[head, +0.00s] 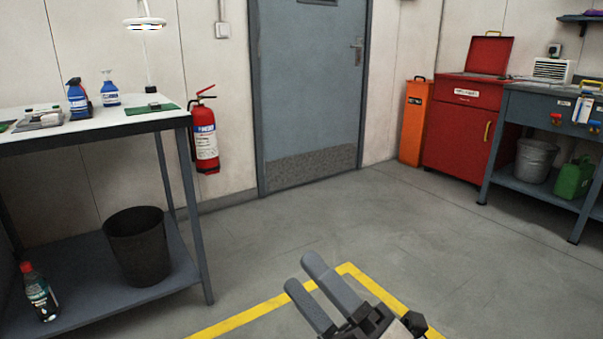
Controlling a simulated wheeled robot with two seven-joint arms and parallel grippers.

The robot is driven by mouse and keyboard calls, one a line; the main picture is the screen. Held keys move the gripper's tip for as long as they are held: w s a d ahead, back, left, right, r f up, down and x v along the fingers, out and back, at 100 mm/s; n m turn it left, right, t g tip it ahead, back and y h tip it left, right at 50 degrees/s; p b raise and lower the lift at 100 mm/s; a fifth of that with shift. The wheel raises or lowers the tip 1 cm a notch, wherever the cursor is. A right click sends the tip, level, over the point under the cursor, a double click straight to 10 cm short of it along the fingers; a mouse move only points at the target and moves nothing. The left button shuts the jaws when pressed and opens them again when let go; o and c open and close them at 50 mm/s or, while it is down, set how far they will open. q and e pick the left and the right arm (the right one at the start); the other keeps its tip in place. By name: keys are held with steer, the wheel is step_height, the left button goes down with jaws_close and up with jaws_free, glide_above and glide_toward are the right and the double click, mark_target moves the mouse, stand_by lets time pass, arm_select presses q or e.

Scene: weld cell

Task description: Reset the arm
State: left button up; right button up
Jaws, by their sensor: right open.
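My right gripper (308,279) shows at the bottom centre of the head view. Its two grey fingers point up and to the left, with a gap between them. It is open and nothing is between the fingers. It is above the bare floor, near a corner of the yellow floor line. The rest of the right arm is mostly out of the picture. My left gripper and arm are not in view.
A workbench (95,131) with bottles and a lower shelf stands left. A fire extinguisher (204,135) hangs beside the grey door (310,90). A red cabinet (455,140), an orange bin (414,125) and a blue bench (540,105) stand right. The middle floor (370,225) is clear.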

steer(key=s+d+f+m+g+h, duration=0.1)
steer(key=s+d+f+m+h, duration=0.15)
steer(key=f+m, duration=0.5)
steer(key=s+d+f+m+g+h+b, duration=0.15)
steer(key=f+m+h, duration=0.25)
steer(key=m, duration=0.7)
steer(key=s+d+f+m+h, duration=0.2)
steer(key=d+f+m+h, duration=0.15)
steer(key=f+m, duration=0.4)
arm_select(q)
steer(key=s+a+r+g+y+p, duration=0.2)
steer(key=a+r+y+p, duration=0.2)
steer(key=p, duration=2.1)
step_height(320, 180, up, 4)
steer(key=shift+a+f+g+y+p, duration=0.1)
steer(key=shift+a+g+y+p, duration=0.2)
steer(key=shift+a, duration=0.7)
arm_select(e)
steer(key=s+d+r+m+g+h, duration=0.1)
steer(key=d+r+h, duration=0.3)
steer(key=r, duration=0.7)
steer(key=shift+s+d+r+g, duration=0.2)
steer(key=shift+s+d+g, duration=0.4)
steer(key=shift+d+g, duration=0.2)
steer(key=shift+a, duration=0.1)
